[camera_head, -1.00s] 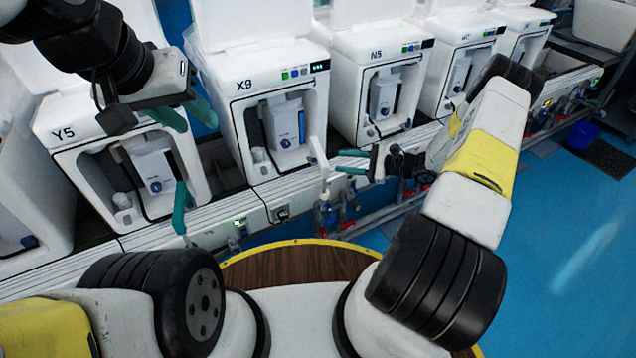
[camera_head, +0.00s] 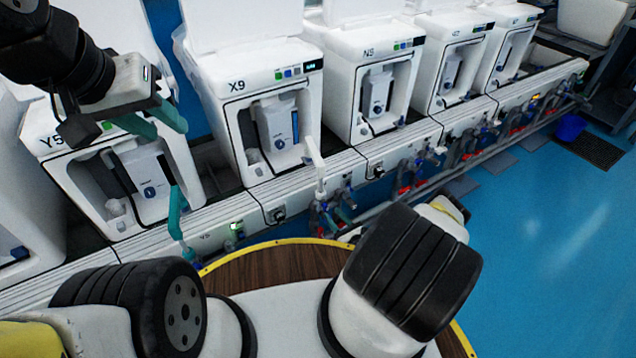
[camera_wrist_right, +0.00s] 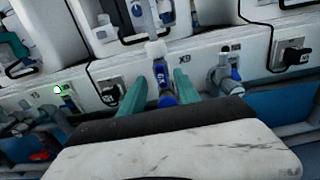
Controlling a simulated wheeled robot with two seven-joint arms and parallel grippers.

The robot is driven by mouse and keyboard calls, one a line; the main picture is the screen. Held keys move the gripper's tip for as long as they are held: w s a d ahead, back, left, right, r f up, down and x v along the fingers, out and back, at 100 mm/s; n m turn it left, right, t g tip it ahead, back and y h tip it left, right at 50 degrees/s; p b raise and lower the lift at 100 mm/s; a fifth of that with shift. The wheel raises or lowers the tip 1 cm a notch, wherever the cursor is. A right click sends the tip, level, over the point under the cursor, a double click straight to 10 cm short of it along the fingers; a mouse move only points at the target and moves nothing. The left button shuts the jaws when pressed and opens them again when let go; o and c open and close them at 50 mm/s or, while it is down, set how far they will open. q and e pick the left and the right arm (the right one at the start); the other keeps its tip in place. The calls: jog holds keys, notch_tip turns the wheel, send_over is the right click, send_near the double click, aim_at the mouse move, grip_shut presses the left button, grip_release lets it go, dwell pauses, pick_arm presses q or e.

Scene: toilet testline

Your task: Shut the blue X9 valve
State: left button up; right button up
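The X9 unit (camera_head: 270,110) is a white machine with a blue-and-white box in its bay. A white pipe (camera_head: 315,165) stands at its front right, above blue and red fittings. In the right wrist view a blue valve (camera_wrist_right: 161,73) sits below a white pipe, beside the X9 label (camera_wrist_right: 183,63). My right gripper (camera_wrist_right: 160,87) is open, with a teal finger on either side of this valve. Whether the fingers touch it I cannot tell. In the head view it is mostly hidden among the fittings. My left gripper (camera_head: 156,122) is open and empty in front of the Y5 unit (camera_head: 140,180).
Another blue valve (camera_wrist_right: 233,73) stands right of the right gripper. Black plugs (camera_wrist_right: 293,55) with cables are on the panel. A round brown table top (camera_head: 275,268) lies below. The blue floor (camera_head: 540,240) is open at right.

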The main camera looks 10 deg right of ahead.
aim_at(327, 207)
jog(key=shift+x, duration=2.3)
jog(key=shift+c, duration=0.5)
grip_shut()
